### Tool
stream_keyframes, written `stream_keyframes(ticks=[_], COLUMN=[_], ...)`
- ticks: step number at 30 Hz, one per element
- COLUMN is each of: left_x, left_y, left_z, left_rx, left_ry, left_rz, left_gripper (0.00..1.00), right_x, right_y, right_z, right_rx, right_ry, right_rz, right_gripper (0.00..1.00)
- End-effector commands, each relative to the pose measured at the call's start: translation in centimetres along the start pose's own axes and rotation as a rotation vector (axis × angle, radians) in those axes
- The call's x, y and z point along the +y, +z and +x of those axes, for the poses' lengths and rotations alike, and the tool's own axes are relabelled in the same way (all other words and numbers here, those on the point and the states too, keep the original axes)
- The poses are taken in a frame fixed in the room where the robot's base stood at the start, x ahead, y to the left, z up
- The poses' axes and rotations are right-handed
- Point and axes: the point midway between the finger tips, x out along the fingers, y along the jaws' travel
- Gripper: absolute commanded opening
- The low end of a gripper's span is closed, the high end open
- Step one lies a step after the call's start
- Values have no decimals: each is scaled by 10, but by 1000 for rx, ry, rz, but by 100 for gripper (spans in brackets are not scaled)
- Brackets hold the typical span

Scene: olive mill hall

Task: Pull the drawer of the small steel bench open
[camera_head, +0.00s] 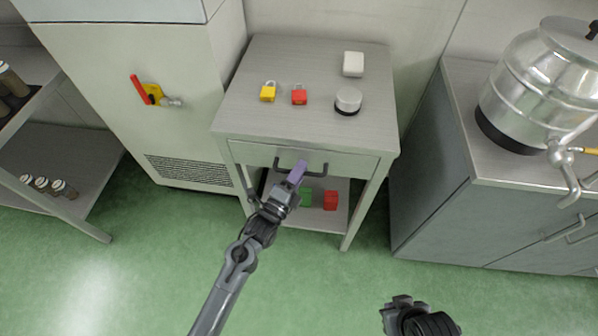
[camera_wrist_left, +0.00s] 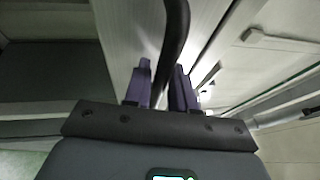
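The small steel bench (camera_head: 315,68) stands at the back middle of the head view. Its drawer (camera_head: 345,163) sits flush under the top, looking closed. The drawer has a dark bar handle (camera_head: 318,174). My left gripper (camera_head: 298,172) is at the handle, its purple fingers covering part of it. In the left wrist view the handle (camera_wrist_left: 176,30) runs between the two fingers of my left gripper (camera_wrist_left: 161,85). The fingers are apart, with a small gap beside the bar on the left. My right gripper (camera_head: 398,304) is low in the head view, away from the bench; its fingers are unclear.
On the bench top are a yellow padlock (camera_head: 267,94), a red padlock (camera_head: 299,97), a white block (camera_head: 353,64) and a round white-topped item (camera_head: 348,99). Green (camera_head: 306,197) and red (camera_head: 330,200) items lie on the lower shelf. A grey cabinet (camera_head: 440,190) stands right; green floor lies clear in front.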

Motion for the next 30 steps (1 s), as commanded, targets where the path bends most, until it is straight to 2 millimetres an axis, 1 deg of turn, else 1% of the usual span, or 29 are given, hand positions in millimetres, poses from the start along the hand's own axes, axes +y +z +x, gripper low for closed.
stream_keyframes(ticks=[5, 9, 10, 20, 23, 26, 30], left_x=[0, 0, 0, 0, -2, -5, -12], left_y=[0, 0, 0, 0, -1, -4, -13], left_z=[0, 0, 0, -1, -4, -12, -31], left_rx=[0, 0, 0, 0, 0, 1, 2], left_ry=[0, 1, 0, 1, 2, 3, 4], left_rz=[0, 0, 0, 0, 0, 1, 1], left_gripper=[25, 4, 0, 0, 0, 0, 0], right_x=[-1, -1, -1, -1, -1, 0, 2], right_y=[0, 0, 0, 0, -1, -3, -8], right_z=[0, 0, 0, -1, -4, -11, -27], right_rx=[0, 0, 0, 0, -1, -2, -2], right_ry=[-3, -4, -4, -4, -2, 0, 3], right_rz=[3, 5, 5, 4, 2, -1, -5], right_gripper=[0, 0, 0, 0, 0, 0, 0])
